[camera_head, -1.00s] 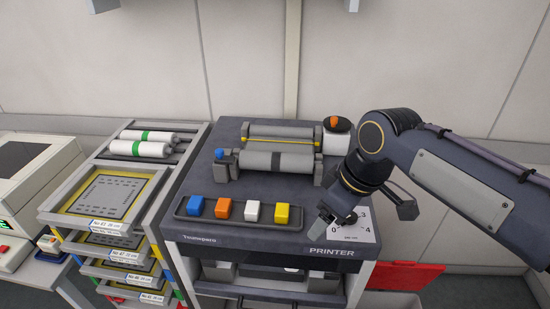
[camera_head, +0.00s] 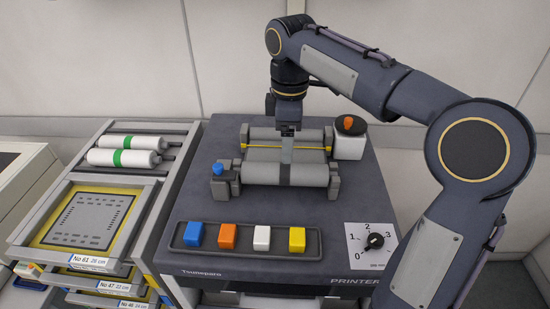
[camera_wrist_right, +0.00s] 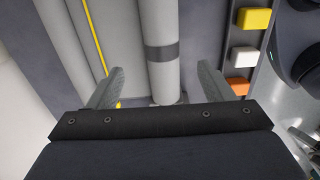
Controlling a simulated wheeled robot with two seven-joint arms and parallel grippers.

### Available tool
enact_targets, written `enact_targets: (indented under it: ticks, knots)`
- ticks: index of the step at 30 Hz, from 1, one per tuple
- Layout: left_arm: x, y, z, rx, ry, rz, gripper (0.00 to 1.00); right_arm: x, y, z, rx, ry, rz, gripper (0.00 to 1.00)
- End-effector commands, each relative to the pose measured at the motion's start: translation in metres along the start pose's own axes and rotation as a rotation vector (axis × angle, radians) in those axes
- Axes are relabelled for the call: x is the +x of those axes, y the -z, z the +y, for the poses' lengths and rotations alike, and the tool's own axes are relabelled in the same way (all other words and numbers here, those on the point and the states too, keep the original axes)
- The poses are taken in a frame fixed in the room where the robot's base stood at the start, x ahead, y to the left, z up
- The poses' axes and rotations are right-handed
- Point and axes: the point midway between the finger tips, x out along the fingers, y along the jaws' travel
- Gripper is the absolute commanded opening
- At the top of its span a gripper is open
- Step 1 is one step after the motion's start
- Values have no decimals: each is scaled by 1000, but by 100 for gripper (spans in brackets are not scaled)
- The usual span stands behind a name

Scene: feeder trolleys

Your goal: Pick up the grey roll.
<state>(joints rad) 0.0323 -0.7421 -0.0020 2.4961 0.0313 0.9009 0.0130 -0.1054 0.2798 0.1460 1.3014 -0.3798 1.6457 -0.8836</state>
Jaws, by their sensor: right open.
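The grey roll (camera_head: 312,174), with a dark band around its middle, lies across the front of the holder on top of the printer. It also shows in the right wrist view (camera_wrist_right: 159,75). My right gripper (camera_head: 286,158) points down over the roll at its dark band. In the right wrist view my right gripper (camera_wrist_right: 160,85) is open, one finger on each side of the roll, with nothing held. I cannot tell whether the fingers touch it.
A second grey roller (camera_head: 258,133) and a yellow bar (camera_head: 262,147) lie behind the roll. A blue knob (camera_head: 218,169) is at the left end. A white pot (camera_head: 349,143) stands at the right. The button tray (camera_head: 310,250) is in front. A rack with white rolls (camera_head: 108,157) stands left.

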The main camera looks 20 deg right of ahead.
Motion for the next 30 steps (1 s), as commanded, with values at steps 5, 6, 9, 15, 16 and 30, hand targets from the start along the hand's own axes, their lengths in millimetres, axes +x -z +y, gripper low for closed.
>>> enact_targets:
  ticks: [5,6,9,15,16,30]
  knots:
    - [0,0,0,0,0,0,0,12,0,1,-5,3,-4,74]
    - [0,0,0,0,0,0,0,17,0,0,-4,3,-4,74]
    - [0,0,0,0,0,0,0,28,0,0,-3,3,-4,74]
    - [-5,2,2,0,0,0,0,55,1,-6,-4,4,-4,74]
    - [-5,2,2,0,0,0,0,60,1,-7,-4,5,-4,74]
    - [-6,3,3,0,0,0,0,78,2,-6,-3,1,-1,67]
